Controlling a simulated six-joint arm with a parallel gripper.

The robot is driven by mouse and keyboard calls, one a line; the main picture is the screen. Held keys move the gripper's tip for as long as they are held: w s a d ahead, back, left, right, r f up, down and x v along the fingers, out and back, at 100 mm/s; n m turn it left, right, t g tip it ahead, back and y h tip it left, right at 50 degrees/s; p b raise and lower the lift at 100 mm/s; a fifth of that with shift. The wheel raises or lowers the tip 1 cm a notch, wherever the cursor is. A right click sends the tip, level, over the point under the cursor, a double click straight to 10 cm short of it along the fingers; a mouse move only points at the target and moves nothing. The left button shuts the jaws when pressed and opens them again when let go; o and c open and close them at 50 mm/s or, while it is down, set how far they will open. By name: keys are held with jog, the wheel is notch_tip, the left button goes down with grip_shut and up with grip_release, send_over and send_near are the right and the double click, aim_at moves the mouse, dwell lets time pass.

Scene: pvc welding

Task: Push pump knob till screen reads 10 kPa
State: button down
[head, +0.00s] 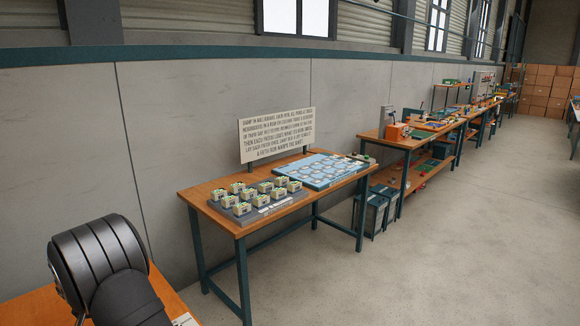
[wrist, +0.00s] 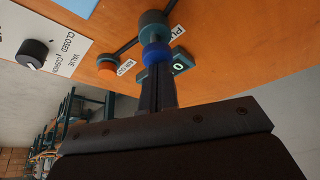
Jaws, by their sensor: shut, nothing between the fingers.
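In the wrist view, a round blue knob (wrist: 157,53) sits in front of a grey-green cylinder (wrist: 153,27) on the orange wooden bench top. A label starting "PU" (wrist: 177,33) is partly hidden beside it. A small dark screen (wrist: 178,67) next to the knob shows what looks like a 0; part of it is hidden. My gripper (wrist: 157,72) is shut and empty, its fingertips right at the blue knob. I cannot tell whether they touch it. The head view shows neither the gripper nor the pump.
A black valve knob (wrist: 33,52) sits on a white plate marked CLOSED and VALVE. An orange-topped button (wrist: 107,68) with a small label stands left of the fingers, and a dark tube runs past it. In the head view, another workbench (head: 222,187) stands beyond my arm.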

jog(key=shift+f, duration=1)
jog(key=shift+r, duration=2.6)
notch_tip(320, 180, up, 5)
jog(key=shift+f, duration=3.05)
jog(key=shift+f, duration=0.15)
